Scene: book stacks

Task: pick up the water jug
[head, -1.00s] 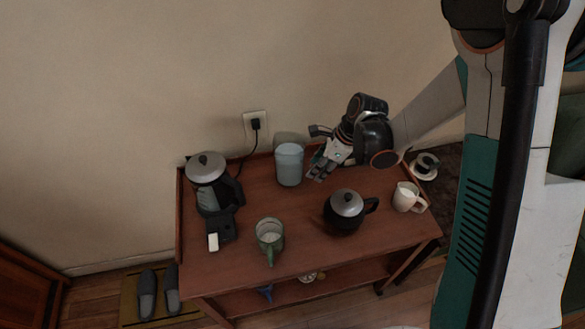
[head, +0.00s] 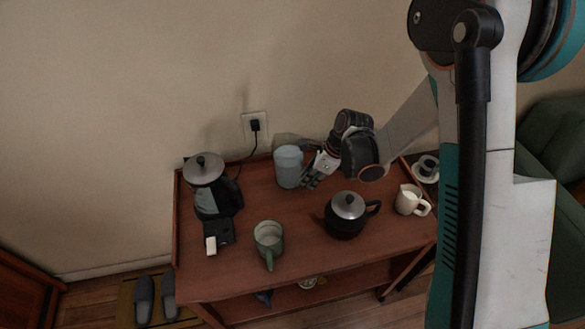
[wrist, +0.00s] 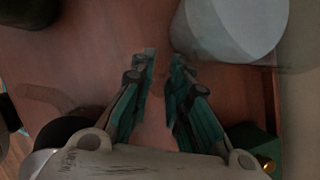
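The water jug appears to be the pale blue cylinder (head: 288,167) standing upright at the back middle of the brown cart top. It also shows in the wrist view (wrist: 232,25), cut off by the top edge. My gripper (head: 309,180) is low over the cart, just right of the jug; I cannot tell from the head view whether they touch. In the wrist view its fingers (wrist: 162,72) are apart with bare wood between them, and the jug lies beyond them to the upper right, outside the gap. No handle shows on the jug.
A black kettle (head: 346,216), a white pitcher (head: 408,200) and a green mug (head: 268,240) stand nearer the front of the cart (head: 300,225). A wall outlet (head: 254,126) with a cord is behind. A cup and saucer (head: 426,169) are at right.

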